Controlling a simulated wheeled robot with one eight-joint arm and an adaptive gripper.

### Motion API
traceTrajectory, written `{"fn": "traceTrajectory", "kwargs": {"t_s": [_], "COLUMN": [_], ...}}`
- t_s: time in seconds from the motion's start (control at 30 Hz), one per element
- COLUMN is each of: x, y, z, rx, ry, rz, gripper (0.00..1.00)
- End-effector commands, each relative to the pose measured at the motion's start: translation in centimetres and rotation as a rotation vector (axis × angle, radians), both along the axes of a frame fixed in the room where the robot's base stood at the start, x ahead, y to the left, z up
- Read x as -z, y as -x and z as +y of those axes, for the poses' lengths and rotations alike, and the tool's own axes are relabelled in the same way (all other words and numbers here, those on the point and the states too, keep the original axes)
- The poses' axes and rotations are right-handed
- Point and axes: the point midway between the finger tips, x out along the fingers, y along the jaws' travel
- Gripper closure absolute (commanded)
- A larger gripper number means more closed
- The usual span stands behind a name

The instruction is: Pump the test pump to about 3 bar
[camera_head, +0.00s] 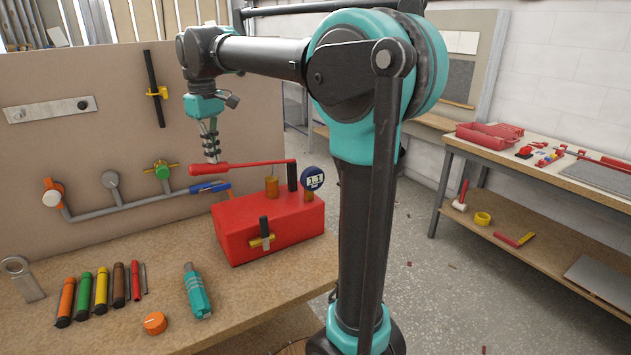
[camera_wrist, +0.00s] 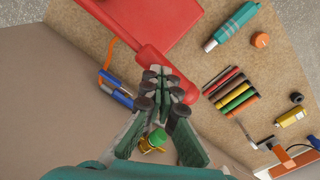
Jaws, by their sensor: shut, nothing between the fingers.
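The test pump is a red box (camera_head: 268,230) on the wooden bench, with a red lever handle (camera_head: 240,166) on top that sticks out to the left, about level. A round gauge (camera_head: 312,179) stands at its right end; its display seems to read about 1.1. My gripper (camera_head: 212,158) points down at the handle's left end, its tips at or just above it; I cannot tell whether they touch. In the wrist view the shut, empty fingertips (camera_wrist: 160,75) lie over the handle (camera_wrist: 135,40) near its thick end. The tips partly hide the handle there.
A grey pipe (camera_head: 130,207) with valves runs along the board behind. Several coloured markers (camera_head: 100,290), a teal tool (camera_head: 197,291) and an orange cap (camera_head: 154,323) lie on the bench front. A second bench (camera_head: 540,165) with tools stands at right.

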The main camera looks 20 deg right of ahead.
Motion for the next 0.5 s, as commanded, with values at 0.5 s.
{"fn": "traceTrajectory", "kwargs": {"t_s": [0.5], "x": [-7.3], "y": [0.0], "z": [0.0], "rx": [-0.001], "ry": [-0.001], "rz": [0.001], "gripper": [1.00]}}
